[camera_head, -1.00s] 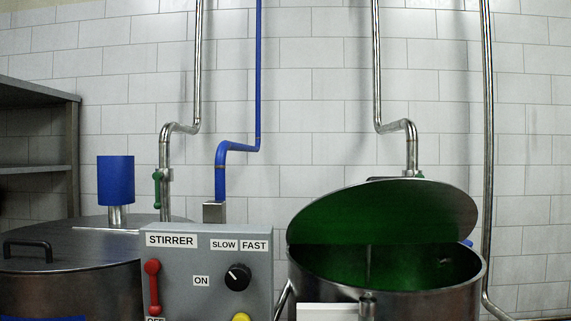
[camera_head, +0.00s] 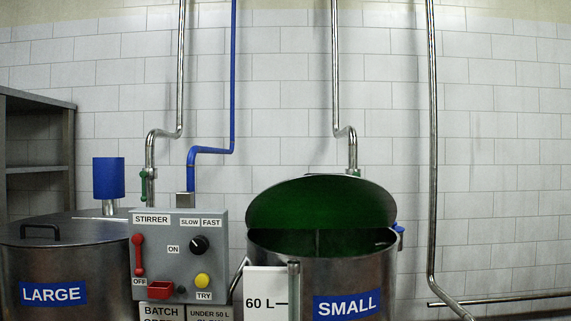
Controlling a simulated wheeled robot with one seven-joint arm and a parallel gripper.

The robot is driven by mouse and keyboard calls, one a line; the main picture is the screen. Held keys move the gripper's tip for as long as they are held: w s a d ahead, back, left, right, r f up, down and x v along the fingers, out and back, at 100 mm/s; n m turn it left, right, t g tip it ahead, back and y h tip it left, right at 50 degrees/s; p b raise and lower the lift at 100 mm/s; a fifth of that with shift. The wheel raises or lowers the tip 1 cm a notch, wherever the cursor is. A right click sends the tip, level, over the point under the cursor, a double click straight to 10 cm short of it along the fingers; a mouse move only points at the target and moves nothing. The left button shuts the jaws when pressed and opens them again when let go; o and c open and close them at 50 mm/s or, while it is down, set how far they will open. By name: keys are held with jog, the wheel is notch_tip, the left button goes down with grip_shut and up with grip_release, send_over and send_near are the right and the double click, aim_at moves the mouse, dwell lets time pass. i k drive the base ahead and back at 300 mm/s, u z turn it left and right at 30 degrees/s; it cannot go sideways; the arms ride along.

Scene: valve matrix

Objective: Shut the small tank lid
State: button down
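The small tank (camera_head: 372,280) is a steel drum with a blue SMALL label, at the lower middle right of the head view. Its round lid (camera_head: 320,203) stands tilted up, open, with a dark green underside facing me. Part of the tank's inside shows below the lid. My gripper is not in view.
A grey stirrer control box (camera_head: 180,250) with a red lever, black knob and yellow button stands left of the small tank. The LARGE tank (camera_head: 110,280) is further left, closed. A white 60 L gauge plate (camera_head: 264,290) is at the small tank's front. Pipes (camera_head: 432,150) run along the tiled wall.

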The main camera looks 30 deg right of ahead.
aim_at(309, 201)
jog(key=z, duration=0.9)
